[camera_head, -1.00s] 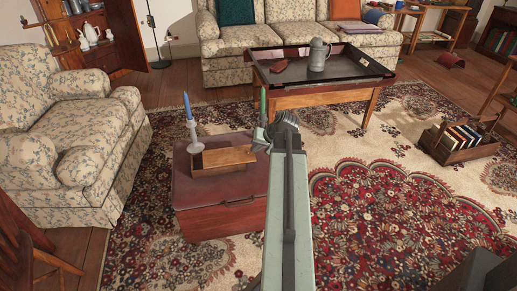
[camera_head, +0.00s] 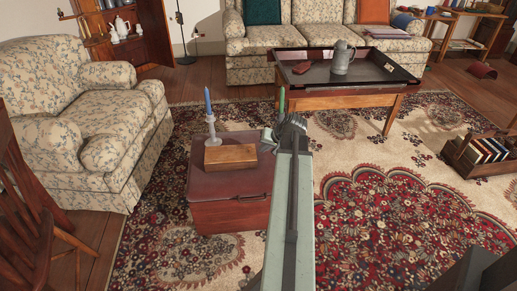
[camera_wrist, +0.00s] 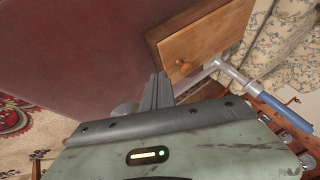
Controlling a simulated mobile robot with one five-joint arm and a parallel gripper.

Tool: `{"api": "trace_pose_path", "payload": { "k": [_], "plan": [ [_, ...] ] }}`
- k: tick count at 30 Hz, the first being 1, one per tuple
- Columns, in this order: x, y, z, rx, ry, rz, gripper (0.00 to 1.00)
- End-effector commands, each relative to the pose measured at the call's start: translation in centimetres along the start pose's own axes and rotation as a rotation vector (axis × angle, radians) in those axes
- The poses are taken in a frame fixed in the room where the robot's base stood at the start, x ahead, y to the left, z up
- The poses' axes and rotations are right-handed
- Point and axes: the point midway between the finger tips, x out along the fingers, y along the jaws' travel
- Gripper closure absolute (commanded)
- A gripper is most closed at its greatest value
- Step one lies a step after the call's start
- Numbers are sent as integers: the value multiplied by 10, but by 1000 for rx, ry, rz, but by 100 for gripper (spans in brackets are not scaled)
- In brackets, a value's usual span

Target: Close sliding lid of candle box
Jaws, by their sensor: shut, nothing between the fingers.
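The wooden candle box (camera_head: 231,155) lies on the dark red chest (camera_head: 228,187). Its lid (camera_wrist: 205,38) covers the top, and I see no opening in either view. A small round knob (camera_wrist: 182,67) shows near the lid's end in the wrist view.
A white candlestick (camera_head: 212,130) with a blue candle (camera_head: 207,101) stands behind the box's left side. A green candle (camera_head: 281,100) rises behind my gripper. A floral armchair (camera_head: 80,120) is at left, and a low table (camera_head: 345,92) is behind. Patterned rug is open at right.

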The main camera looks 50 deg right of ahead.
Motion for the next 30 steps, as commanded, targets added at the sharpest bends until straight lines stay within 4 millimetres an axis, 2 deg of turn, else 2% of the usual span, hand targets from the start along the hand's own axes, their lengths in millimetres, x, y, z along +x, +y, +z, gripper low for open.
{"api": "trace_pose_path", "payload": {
  "k": [1,3,6,12,16,26,28,29,30],
  "plan": [
    [-4,10,-2,1,0,0,100],
    [-36,4,-5,2,1,1,100],
    [-62,2,-4,1,0,0,100],
    [-96,1,-2,-3,-2,-2,100],
    [-103,2,-1,-6,-3,-3,100],
    [-102,3,0,-7,-4,-4,100],
    [-98,-5,1,-18,-9,-10,100],
    [-94,-14,2,-30,-16,-16,100],
    [-86,-31,5,-54,-29,-29,100]
  ]
}}
